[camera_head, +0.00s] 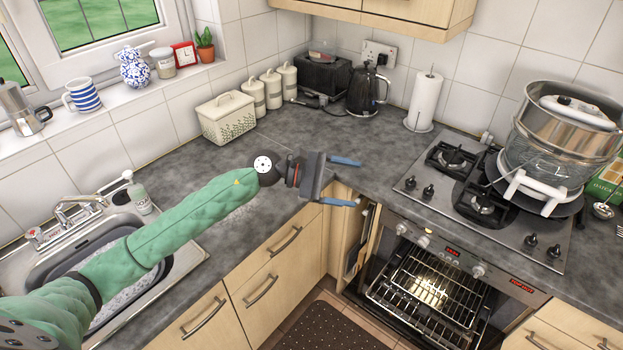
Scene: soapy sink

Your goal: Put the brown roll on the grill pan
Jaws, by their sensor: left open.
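My left gripper (347,182) is open and empty, with two blue-tipped fingers spread over the front edge of the worktop near the corner. I cannot make out a brown roll. My right gripper is not in view.
The gas hob (423,200) is right of my gripper, above an open, lit oven with a wire rack (425,300). A steel pot (560,140) towers over the hob. A kettle (367,92) and paper towel (424,103) stand behind. The corner worktop (375,150) is clear.

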